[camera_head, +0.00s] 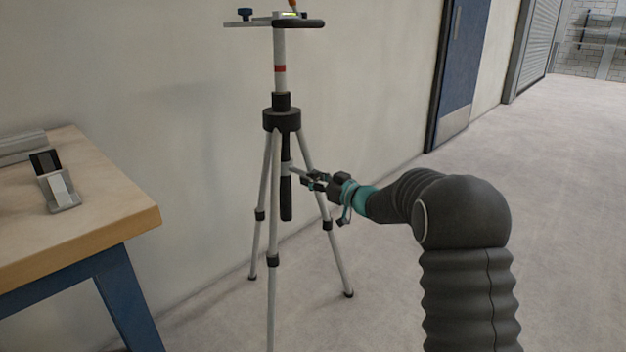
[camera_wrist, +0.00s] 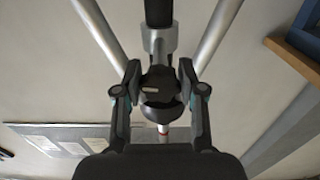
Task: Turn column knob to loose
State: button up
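A tripod with pale legs (camera_head: 272,262) and a black collar (camera_head: 282,121) stands by the wall. Its centre column (camera_head: 280,52) carries a red band, with a black lower end (camera_head: 286,198) below the collar. In the wrist view a dark knob (camera_wrist: 158,80) with a small pale mark sits between the fingers of my gripper (camera_wrist: 159,72). The fingers are apart, one on each side of it; contact is not clear. In the head view my gripper (camera_head: 304,177) is just right of the column, below the collar. The knob is not clearly visible there.
A wooden-topped table (camera_head: 135,215) with blue legs is at the left, holding a small grey-and-black device (camera_head: 53,182). The floor to the right is clear, past a blue door (camera_head: 462,70).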

jog(key=shift+a, duration=0.1)
jog(key=shift+n, duration=0.4)
jog(key=n+b, duration=0.2)
jog(key=n, duration=0.1)
jog(key=shift+f+n, duration=0.1)
jog(key=shift+n, duration=0.2)
jog(key=n, duration=0.3)
jog(key=n+b, duration=0.1)
jog(key=n, duration=0.1)
jog(key=shift+w+d+n, duration=0.1)
jog(key=shift+d+n, duration=0.15)
jog(key=shift+n, duration=0.05)
jog(key=n, duration=0.5)
jog(key=shift+n, duration=2.4)
